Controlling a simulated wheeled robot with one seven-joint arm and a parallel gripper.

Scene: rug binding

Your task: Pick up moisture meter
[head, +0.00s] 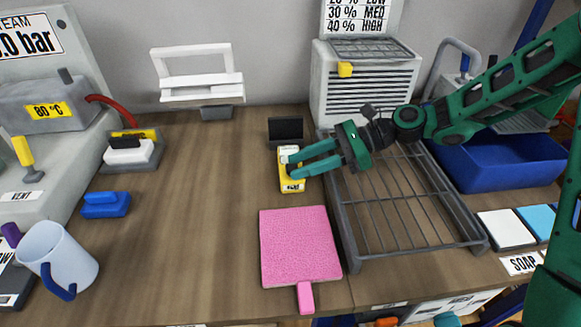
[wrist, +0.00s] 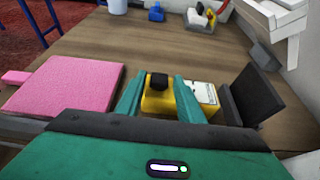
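The moisture meter (head: 290,182) is a small yellow block with a white face, on the wooden bench between the black stand and the pink board. It also shows in the wrist view (wrist: 182,104), with a black knob-like part between my fingers and its white face right of the right finger. My gripper (head: 292,165) reaches in from the right. Its two green fingers are spread apart and lie over or beside the meter, hiding part of it. The wrist view shows the open fingers (wrist: 160,88) too. I cannot tell whether either finger touches the meter.
A black stand (head: 286,129) is close behind the meter. A pink board (head: 300,245) lies in front. A grey wire rack (head: 400,205) is right, under my arm. A white vented box (head: 365,85) stands behind. The bench left of the meter is clear.

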